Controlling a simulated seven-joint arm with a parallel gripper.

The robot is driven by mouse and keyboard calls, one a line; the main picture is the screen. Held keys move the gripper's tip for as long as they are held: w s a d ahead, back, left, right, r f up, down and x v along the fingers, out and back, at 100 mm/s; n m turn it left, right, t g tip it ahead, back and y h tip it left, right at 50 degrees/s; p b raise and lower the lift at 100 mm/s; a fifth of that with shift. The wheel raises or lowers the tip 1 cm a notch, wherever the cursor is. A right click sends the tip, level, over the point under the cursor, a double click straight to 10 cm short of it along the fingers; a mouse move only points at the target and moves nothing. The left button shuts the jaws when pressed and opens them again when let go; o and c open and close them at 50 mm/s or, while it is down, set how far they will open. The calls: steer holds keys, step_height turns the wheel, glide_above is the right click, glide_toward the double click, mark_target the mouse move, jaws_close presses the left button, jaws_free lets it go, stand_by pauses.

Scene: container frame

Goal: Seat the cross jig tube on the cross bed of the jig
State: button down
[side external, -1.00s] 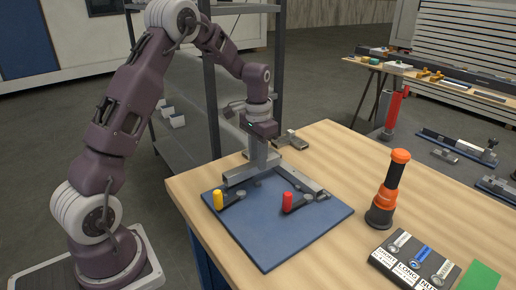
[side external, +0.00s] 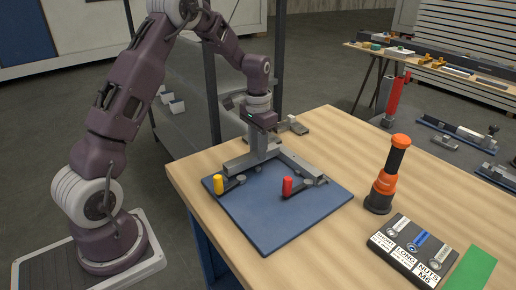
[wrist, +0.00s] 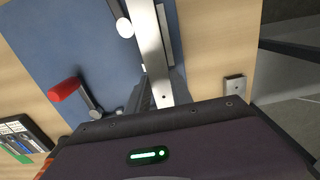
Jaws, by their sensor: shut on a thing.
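My gripper (side external: 260,142) is shut on a grey square-section tube that I take to be the cross jig tube (side external: 238,164), low over the back of the blue jig plate (side external: 270,220). A second grey bar (side external: 300,165) runs from near the fingers toward the right side of the plate. A metal bar (wrist: 150,45) also shows in the wrist view, running up from my gripper body. The fingertips are largely hidden there. I cannot tell whether the held tube touches its bed. A yellow-handled clamp (side external: 218,184) and a red-handled clamp (side external: 287,187) stand on the plate.
An orange-and-black tool (side external: 385,178) stands upright on the wooden table right of the plate. A labelled hardware tray (side external: 412,250) and a green mat (side external: 470,272) lie at the front right. A small metal block (side external: 292,126) lies behind my gripper.

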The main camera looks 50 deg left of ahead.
steer(key=shift+f, duration=0.85)
stand_by(0.5)
steer(key=c, duration=1.1)
jaws_free()
steer(key=shift+o, duration=0.4)
steer(key=o, duration=0.5)
steer(key=shift+o, duration=0.2)
steer(key=shift+r, duration=3.5)
